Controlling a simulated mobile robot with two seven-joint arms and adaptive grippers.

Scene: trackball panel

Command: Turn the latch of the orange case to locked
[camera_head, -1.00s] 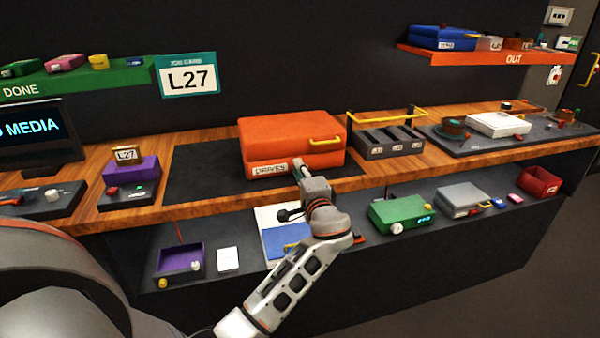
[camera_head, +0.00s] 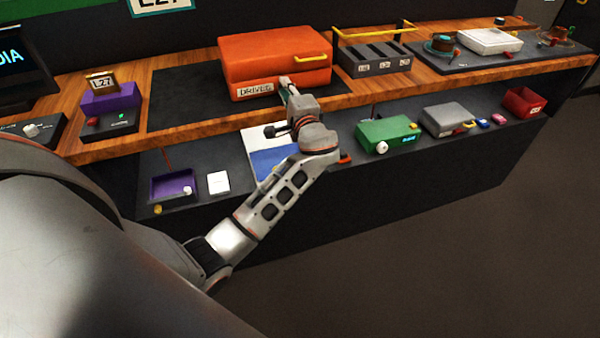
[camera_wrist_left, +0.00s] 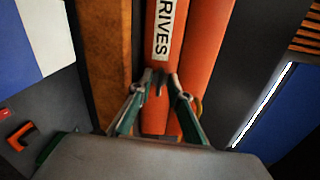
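The orange case (camera_head: 262,62) stands shut on the dark mat at the back of the wooden bench, with a "DRIVES" label on its front. My left gripper (camera_head: 285,82) is at the case front, just right of the label. In the left wrist view its fingertips (camera_wrist_left: 159,80) are apart in front of the orange case (camera_wrist_left: 202,40), beside the label. A small dark piece shows between the tips; I cannot tell whether they touch it. The latch is not clearly visible in the head view, where the gripper covers that part of the front. My right gripper is not in view.
A dark rack (camera_head: 376,60) with a yellow bar stands right of the case. A purple block (camera_head: 110,98) stands to its left. The lower shelf holds a purple tray (camera_head: 175,186), a green box (camera_head: 388,134) and a grey box (camera_head: 446,120). The mat left of the case is clear.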

